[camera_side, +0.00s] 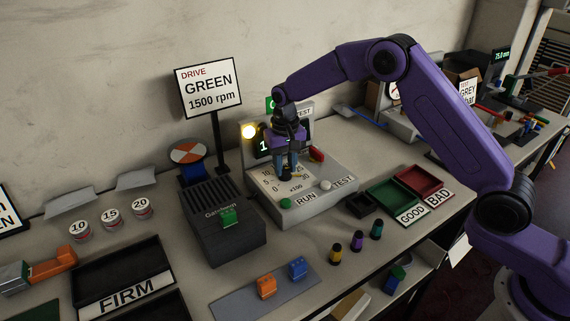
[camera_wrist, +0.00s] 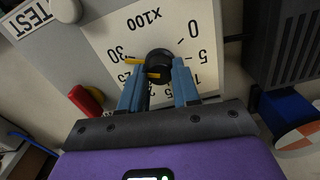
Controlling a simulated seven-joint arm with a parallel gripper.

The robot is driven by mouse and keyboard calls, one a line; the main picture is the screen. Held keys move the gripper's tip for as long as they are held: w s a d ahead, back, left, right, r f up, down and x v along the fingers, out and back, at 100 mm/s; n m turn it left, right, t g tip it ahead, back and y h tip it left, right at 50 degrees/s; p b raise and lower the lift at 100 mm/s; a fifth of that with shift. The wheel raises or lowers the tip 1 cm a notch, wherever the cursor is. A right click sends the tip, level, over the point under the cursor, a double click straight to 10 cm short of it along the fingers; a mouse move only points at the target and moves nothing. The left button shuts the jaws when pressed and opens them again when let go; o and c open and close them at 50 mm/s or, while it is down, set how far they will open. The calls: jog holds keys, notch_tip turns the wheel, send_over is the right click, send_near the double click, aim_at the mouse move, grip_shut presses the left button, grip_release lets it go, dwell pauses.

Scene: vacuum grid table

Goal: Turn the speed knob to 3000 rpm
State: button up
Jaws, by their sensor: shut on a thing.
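The speed knob (camera_wrist: 160,59) is black with yellow marks, on a white dial (camera_wrist: 102,34) labelled x100. In the wrist view a yellow mark points left, towards the 30. The dial also reads 0 and 5 at the right; other numbers are partly behind the fingers. My gripper (camera_wrist: 158,73) is shut on the knob, with a blue finger on each side. In the side view my gripper (camera_side: 287,173) points down over the test console (camera_side: 325,207) and hides most of the knob. The console display (camera_side: 262,147) is mostly hidden; only a leading 1 shows.
A sign (camera_side: 209,88) reads DRIVE GREEN 1500 rpm. A green button (camera_side: 286,203), a white button (camera_side: 325,185) and a red lever (camera_side: 317,154) sit around the dial. A dark slotted box (camera_side: 222,234) stands left.

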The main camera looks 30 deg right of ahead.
aim_at(285, 168)
jog(key=shift+m, duration=0.6)
jog(key=o, duration=1.1)
jog(key=shift+c, duration=0.2)
jog(key=shift+r, duration=0.1)
notch_tip(285, 168, up, 17)
jog(key=shift+r, duration=0.15)
